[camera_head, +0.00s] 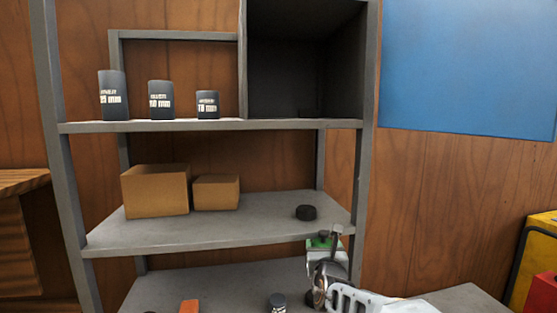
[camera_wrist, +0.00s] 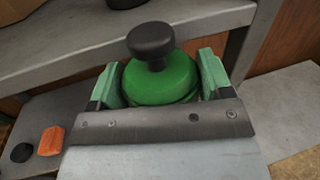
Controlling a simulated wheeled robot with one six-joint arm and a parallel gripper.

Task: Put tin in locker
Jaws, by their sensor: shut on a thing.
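My gripper (camera_wrist: 160,85) is shut on a green round thing with a black knob (camera_wrist: 160,88), which may be the tin. Its two green fingers press on either side of it. In the head view my gripper (camera_head: 323,243) is in front of the right end of the middle shelf, below the locker. The locker (camera_head: 341,60) looks like the dark box at the top right of the rack. Its front is open, and a small dark shape lies at its floor, too dim to tell. The underside of the held thing is hidden.
The middle shelf (camera_head: 150,233) holds two cardboard boxes (camera_head: 155,190) and a black round puck (camera_head: 306,212). Several dark cans (camera_head: 160,100) stand left of the locker. An orange block (camera_head: 189,306) lies on the lower shelf. The rack's right post (camera_head: 364,150) is close to my gripper.

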